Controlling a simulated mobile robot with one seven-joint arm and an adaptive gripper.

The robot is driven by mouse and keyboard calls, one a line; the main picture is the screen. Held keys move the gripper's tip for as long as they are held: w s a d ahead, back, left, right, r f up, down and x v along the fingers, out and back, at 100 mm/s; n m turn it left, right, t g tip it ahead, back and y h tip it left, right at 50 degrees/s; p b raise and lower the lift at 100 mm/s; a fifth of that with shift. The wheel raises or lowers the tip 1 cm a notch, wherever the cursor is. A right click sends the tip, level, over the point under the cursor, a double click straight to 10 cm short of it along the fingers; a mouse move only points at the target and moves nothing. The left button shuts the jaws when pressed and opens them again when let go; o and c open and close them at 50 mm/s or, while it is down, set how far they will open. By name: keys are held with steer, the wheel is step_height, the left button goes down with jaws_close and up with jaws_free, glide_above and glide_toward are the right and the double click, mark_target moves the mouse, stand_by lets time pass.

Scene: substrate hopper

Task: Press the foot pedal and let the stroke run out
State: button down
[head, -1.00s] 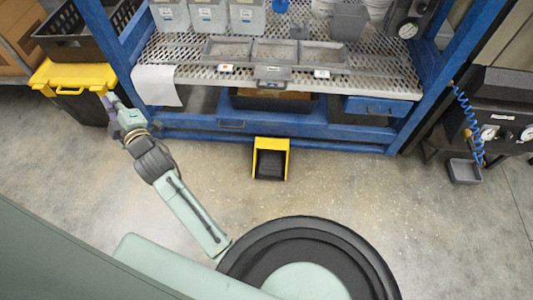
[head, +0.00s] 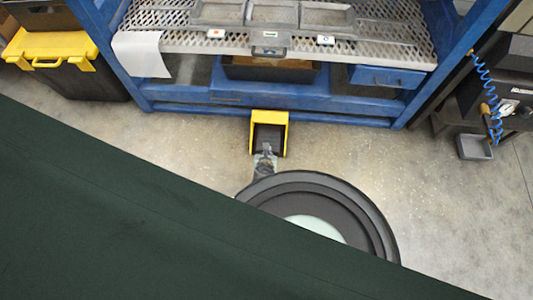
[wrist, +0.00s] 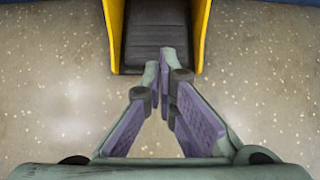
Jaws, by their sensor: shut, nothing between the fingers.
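The foot pedal (head: 269,137) is a black ribbed plate inside a yellow guard (head: 269,116) on the floor in front of the blue workbench. In the wrist view the black pedal plate (wrist: 157,33) lies between the guard's two yellow side walls. My gripper (wrist: 158,68) is shut and empty. Its fingertips overlap the near edge of the pedal plate in that view; I cannot tell whether they touch it.
The blue bench (head: 180,108) stands behind the pedal, with metal trays on its perforated top. A black bin with a yellow lid (head: 62,70) is at the left. A small grey tray (head: 474,147) is at the right. The floor around the pedal is clear.

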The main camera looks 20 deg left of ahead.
steer(key=s+b+x, duration=0.1)
steer(key=b+x, duration=0.7)
steer(key=x, duration=0.1)
steer(key=shift+w+f+b, duration=0.2)
steer(key=shift+f+b, duration=0.1)
steer(key=shift+f, duration=0.25)
steer(key=shift+a, duration=0.15)
